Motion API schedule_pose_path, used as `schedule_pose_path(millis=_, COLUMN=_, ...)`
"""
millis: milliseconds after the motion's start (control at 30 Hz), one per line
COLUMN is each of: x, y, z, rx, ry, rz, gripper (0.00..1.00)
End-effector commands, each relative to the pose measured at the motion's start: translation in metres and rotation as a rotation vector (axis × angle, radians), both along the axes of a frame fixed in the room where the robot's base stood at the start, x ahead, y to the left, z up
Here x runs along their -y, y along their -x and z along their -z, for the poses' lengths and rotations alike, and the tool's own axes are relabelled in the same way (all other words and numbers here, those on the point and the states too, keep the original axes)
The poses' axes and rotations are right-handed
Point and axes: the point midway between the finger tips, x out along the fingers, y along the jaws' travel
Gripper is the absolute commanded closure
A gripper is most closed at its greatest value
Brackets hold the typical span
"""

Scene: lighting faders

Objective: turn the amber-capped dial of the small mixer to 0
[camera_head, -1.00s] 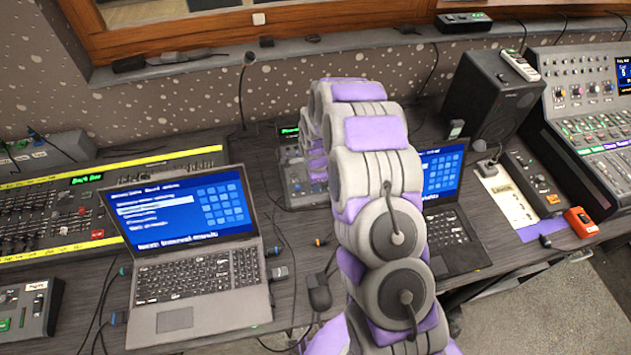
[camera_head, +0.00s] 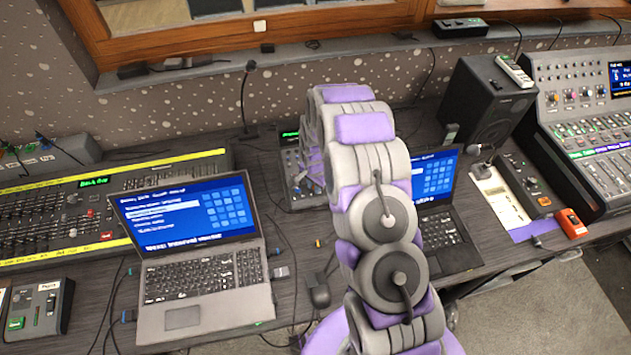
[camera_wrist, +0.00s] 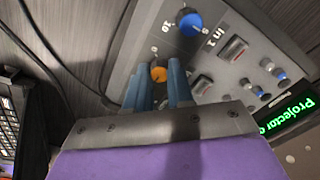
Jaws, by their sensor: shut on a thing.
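The small mixer (camera_head: 290,165) stands at the back of the desk, partly hidden behind my arm in the head view. In the wrist view its grey panel (camera_wrist: 212,88) fills the upper right. The amber-capped dial (camera_wrist: 159,73) sits between the blue fingers of my gripper (camera_wrist: 157,67), which are shut on it. Its pointer and scale are hidden, so I cannot read its setting. A blue-capped dial (camera_wrist: 188,20) is farther along the panel, apart from the fingers.
The mixer's green-lit display (camera_wrist: 290,114) reads "Projector". Laptops stand left (camera_head: 190,265) and right (camera_head: 447,225) of my arm. A large mixing desk (camera_head: 100,208) is at left, a black speaker (camera_head: 487,105) at right. Cables cross the desk around the mixer.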

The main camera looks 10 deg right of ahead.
Motion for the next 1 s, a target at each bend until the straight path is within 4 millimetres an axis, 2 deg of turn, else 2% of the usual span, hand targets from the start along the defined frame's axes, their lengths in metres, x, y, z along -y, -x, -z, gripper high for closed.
schedule_pose_path(millis=1000, x=0.0008, y=0.0004, z=-0.0003, rx=0.003, ry=0.104, rz=-0.962, gripper=1.00)
